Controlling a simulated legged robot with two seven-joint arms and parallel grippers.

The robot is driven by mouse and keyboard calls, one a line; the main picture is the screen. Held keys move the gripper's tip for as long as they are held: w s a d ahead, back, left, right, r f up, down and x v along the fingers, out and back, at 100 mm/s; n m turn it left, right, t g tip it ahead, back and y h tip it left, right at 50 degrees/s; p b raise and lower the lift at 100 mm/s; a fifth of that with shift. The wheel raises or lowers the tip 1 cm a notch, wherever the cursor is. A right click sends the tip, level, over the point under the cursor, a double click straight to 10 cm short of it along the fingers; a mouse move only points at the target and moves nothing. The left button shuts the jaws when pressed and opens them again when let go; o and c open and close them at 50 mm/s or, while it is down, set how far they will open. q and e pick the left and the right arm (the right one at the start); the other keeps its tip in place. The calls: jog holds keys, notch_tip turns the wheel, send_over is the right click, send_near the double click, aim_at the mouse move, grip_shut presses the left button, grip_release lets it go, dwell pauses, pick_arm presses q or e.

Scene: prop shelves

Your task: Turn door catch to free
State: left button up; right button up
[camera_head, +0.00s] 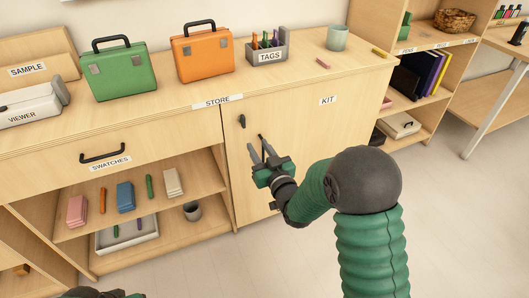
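The door catch (242,121) is a small dark upright piece near the upper left corner of the cabinet door (310,130) labelled KIT. It looks roughly vertical. The door is closed. My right gripper (257,147) is in front of the door, a little below and to the right of the catch. Its two fingers are apart with nothing between them, and they do not appear to touch the catch. Of my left arm, only a dark part shows at the bottom left edge; its gripper fingers cannot be made out.
A green case (122,72), an orange case (203,54), a TAGS holder (268,46) and a cup (337,37) stand on the counter. A SWATCHES drawer (105,155) and open shelves lie left of the door. The floor (300,265) in front is clear.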

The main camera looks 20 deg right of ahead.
jog(key=s, duration=0.4)
jog(key=shift+s+d+f, duration=0.1)
jog(key=shift+s, duration=0.2)
